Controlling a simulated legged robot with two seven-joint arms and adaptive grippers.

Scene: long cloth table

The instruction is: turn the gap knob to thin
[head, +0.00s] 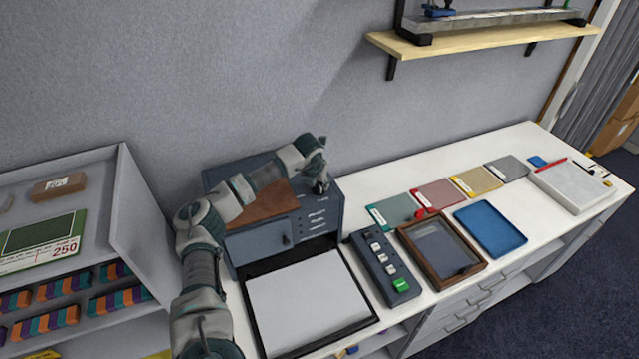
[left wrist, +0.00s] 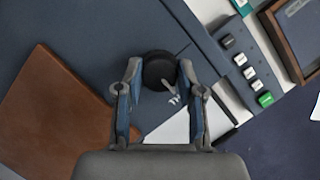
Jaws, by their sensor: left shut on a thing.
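The gap knob (left wrist: 159,66) is a round black knob on top of the blue-grey machine (head: 217,181). My left gripper (head: 320,187) is over the right part of the machine's top. In the left wrist view its two fingers (left wrist: 160,72) are closed on the knob from both sides. A light pointer shows at the knob's lower edge, beside white lettering that is partly hidden. In the head view the gripper hides most of the knob. My right gripper is in neither view.
A brown panel (head: 262,203) covers part of the machine's top. A white sheet (head: 310,300) lies in front. A button box (head: 372,257), a wooden-framed tray (head: 430,245) and a blue tray (head: 490,228) stand to the right. Shelves (head: 143,225) stand at the left.

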